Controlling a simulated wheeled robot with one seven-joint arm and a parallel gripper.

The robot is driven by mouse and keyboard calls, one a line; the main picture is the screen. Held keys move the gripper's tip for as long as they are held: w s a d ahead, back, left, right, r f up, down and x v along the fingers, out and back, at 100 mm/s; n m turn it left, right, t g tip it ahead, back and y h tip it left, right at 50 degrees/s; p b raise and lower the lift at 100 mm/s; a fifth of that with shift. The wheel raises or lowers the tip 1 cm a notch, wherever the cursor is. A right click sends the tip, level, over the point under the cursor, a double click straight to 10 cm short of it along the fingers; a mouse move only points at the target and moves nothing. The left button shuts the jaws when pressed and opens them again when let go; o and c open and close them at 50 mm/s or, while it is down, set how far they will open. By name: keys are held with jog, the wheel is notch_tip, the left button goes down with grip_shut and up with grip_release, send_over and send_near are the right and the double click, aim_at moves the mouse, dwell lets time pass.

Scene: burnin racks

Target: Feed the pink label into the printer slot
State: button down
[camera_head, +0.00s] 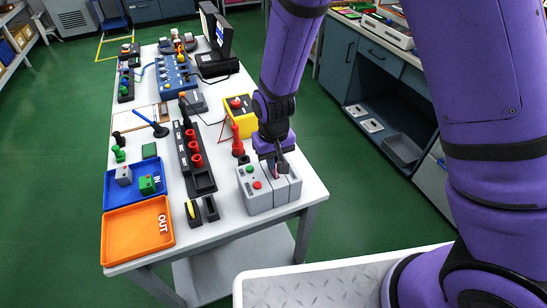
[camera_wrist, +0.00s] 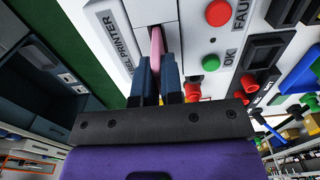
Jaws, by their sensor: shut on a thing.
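The printer (camera_head: 262,198) is a light grey box at the front right of the white table, with a green and a red button on its top. In the wrist view its face (camera_wrist: 197,50) carries the words PRINTER, OK and FAULT. My gripper (camera_head: 278,165) is over the printer, and in the wrist view its two dark blue fingers (camera_wrist: 159,80) are shut on the pink label (camera_wrist: 156,45). The label's far end is at the printer's slot; I cannot tell how deep it reaches. In the head view my gripper mostly hides the label.
An orange OUT tray (camera_head: 108,256) and a blue IN tray (camera_head: 112,192) lie at the table's left front. A black rack with red parts (camera_head: 182,160) and a yellow box with a red button (camera_head: 229,107) stand near the printer.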

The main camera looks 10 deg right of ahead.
jog(key=shift+f, duration=1.3)
jog(key=c, duration=1.2)
grip_release()
notch_tip(320, 180, up, 10)
jog(key=shift+f, duration=0.1)
jog(key=shift+r, duration=0.5)
